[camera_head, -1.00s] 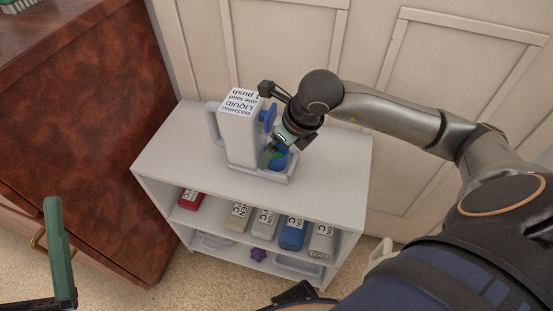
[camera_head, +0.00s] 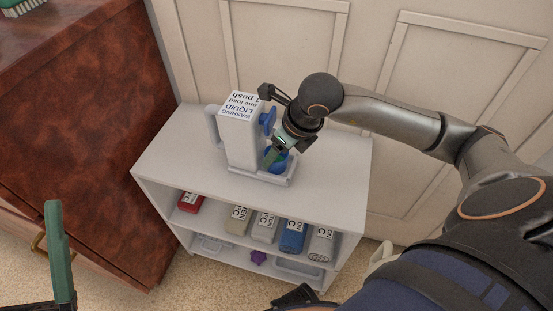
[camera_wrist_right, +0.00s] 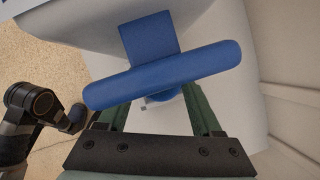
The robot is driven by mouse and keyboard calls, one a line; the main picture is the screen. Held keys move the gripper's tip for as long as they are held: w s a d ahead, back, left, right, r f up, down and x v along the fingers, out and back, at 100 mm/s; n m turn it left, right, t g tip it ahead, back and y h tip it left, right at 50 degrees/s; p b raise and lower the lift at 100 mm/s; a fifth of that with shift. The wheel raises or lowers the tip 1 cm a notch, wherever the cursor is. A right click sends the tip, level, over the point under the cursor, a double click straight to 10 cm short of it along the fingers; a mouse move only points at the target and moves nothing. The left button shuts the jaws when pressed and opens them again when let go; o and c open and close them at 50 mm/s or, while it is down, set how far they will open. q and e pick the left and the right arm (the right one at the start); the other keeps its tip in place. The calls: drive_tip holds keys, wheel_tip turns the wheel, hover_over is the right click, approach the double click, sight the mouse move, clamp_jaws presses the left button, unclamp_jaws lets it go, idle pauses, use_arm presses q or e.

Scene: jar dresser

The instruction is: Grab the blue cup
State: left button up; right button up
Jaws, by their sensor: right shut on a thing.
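The small blue cup (camera_head: 283,163) stands on the grey base under the spout of a white washing-liquid dispenser (camera_head: 239,145), on top of a white shelf unit. My right gripper (camera_head: 277,158) reaches down from the right and is shut on the cup, its green fingers at the cup's sides. In the right wrist view the dispenser's blue lever (camera_wrist_right: 165,76) crosses in front of the right gripper's fingers (camera_wrist_right: 160,116) and hides most of the cup. My left gripper (camera_head: 58,255) is at the lower left, with one green finger in view; it looks open and empty.
The white shelf unit (camera_head: 335,165) has free room on top, right of the dispenser. Several bottles, including a blue one (camera_head: 292,236), lie on its shelf above a purple item (camera_head: 258,256). A brown cabinet (camera_head: 80,130) stands left, a panelled wall (camera_head: 420,90) behind.

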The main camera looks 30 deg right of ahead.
wheel_tip(320, 180, up, 3)
drive_tip(key=shift+r+p, duration=0.2)
drive_tip(key=shift+p, duration=0.55)
drive_tip(key=shift+s+d+r, duration=0.15)
drive_tip(key=shift+s, duration=0.15)
use_arm(q)
drive_tip(key=w+a+f+n+g+y+p, duration=0.1)
drive_tip(key=w+f+n+g+y+p, duration=0.1)
drive_tip(key=w+f+n+y+p, duration=0.25)
drive_tip(key=w+a+f+n+g+y+p, duration=0.1)
drive_tip(key=w+f+n+g+y+p, duration=0.15)
drive_tip(key=f+y, duration=0.45)
drive_tip(key=s+f+n+g+p, duration=0.1)
drive_tip(key=s+f+g, duration=0.3)
drive_tip(key=f, duration=0.5)
drive_tip(key=s+f+n+g+p, duration=0.1)
drive_tip(key=s+f+g+p, duration=0.2)
drive_tip(key=f, duration=0.6)
drive_tip(key=shift+s+f+n+g+y, duration=0.25)
drive_tip(key=shift+s+n+g+y, duration=0.15)
drive_tip(key=shift+g, duration=0.35)
use_arm(e)
drive_tip(key=s+d, duration=0.2)
drive_tip(key=s, duration=0.6)
drive_tip(key=s+d, duration=0.2)
drive_tip(key=s, duration=0.6)
drive_tip(key=shift+s+d, duration=0.35)
